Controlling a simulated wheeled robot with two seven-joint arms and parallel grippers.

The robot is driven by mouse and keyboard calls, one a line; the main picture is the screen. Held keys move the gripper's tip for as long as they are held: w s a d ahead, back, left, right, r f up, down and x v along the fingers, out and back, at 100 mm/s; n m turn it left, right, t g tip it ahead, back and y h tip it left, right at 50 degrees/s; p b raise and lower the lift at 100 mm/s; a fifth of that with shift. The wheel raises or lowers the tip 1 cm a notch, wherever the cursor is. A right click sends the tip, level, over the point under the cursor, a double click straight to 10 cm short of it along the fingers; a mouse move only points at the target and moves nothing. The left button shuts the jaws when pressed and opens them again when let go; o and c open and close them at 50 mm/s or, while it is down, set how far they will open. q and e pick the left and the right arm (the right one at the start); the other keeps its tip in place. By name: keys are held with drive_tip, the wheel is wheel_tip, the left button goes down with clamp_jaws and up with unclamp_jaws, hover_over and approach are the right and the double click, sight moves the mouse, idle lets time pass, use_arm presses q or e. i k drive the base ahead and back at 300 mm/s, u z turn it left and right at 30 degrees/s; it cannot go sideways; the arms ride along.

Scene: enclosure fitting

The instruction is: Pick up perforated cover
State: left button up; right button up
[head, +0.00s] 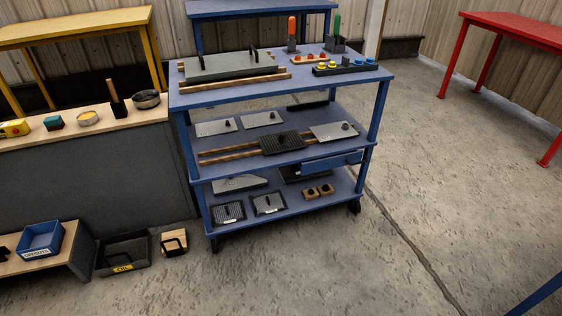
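A dark-framed panel with a fine grid of dots (228,212) lies on the bottom shelf of the blue cart, at its front left; it looks like the perforated cover. A plainer grey framed panel with a black handle (268,204) lies just right of it. A black ribbed plate with a knob (281,143) rests across wooden rails on the middle shelf. Neither of my grippers is in view.
The blue cart (282,91) carries grey plates with knobs, tools and small coloured parts on its shelves. A counter (85,170) stands close at left, with a blue bin (41,240) and black oil tray (124,252) below. The concrete floor in front and right is clear.

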sight(290, 139)
drive_tip(key=u, duration=0.85)
drive_tip(key=i, duration=0.6)
drive_tip(key=u, duration=0.75)
drive_tip(key=i, duration=1.25)
drive_tip(key=z, duration=1.05)
drive_tip(key=i, duration=0.8)
drive_tip(key=z, duration=0.95)
